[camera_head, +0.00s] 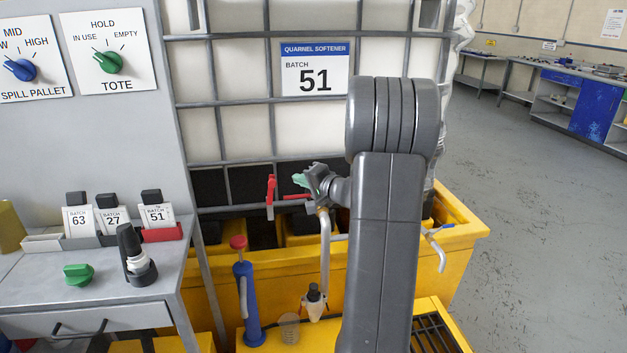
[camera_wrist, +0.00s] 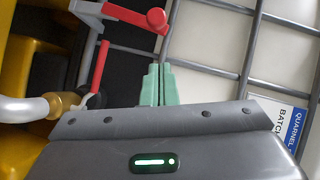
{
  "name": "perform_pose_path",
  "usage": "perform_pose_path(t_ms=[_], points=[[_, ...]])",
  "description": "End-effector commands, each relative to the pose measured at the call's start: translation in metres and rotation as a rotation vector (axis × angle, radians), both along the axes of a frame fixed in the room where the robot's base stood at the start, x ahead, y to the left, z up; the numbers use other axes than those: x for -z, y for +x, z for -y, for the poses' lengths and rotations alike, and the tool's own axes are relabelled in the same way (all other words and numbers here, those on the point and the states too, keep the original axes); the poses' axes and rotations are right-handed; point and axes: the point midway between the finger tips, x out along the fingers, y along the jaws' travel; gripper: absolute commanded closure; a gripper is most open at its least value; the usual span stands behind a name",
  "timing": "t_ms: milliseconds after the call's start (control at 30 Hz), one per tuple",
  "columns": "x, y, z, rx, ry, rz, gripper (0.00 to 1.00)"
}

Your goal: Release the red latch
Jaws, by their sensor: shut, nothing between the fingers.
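The red latch (camera_head: 270,189) is at the front of the caged white tote, low on the grey frame. It has an upright red part and a short red bar reaching right. My gripper (camera_head: 299,180) is just right of the upright part. Its green fingers (camera_wrist: 157,70) are shut together and empty, pointing near the red rounded end.
A grey pipe (camera_head: 325,250) with a brass-coloured fitting (camera_wrist: 58,104) runs near the latch. A yellow spill pallet (camera_head: 455,240) stands under the tote. A blue pump with a red top (camera_head: 247,300) is in front. The grey desk (camera_head: 90,305) is at left; open floor lies right.

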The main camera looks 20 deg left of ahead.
Motion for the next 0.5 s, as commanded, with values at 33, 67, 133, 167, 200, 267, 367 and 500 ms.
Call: perform_pose_path(t_ms=[33, 67, 133, 167, 200, 267, 367, 500], points=[[0.001, 0.005, -0.01, -0.003, -0.001, -0.001, 1.0], [0.002, 0.006, -0.015, -0.003, -0.001, -0.001, 1.0], [0.006, 0.001, -0.025, -0.002, -0.001, -0.002, 1.0], [0.007, 0.0, -0.029, -0.001, -0.001, -0.002, 1.0], [0.009, -0.001, -0.033, -0.001, -0.001, -0.002, 1.0], [0.011, -0.003, -0.038, -0.001, 0.0, -0.002, 1.0], [0.013, -0.004, -0.043, 0.0, -0.001, 0.0, 1.0], [0.014, -0.005, -0.046, 0.0, -0.001, 0.0, 1.0]])
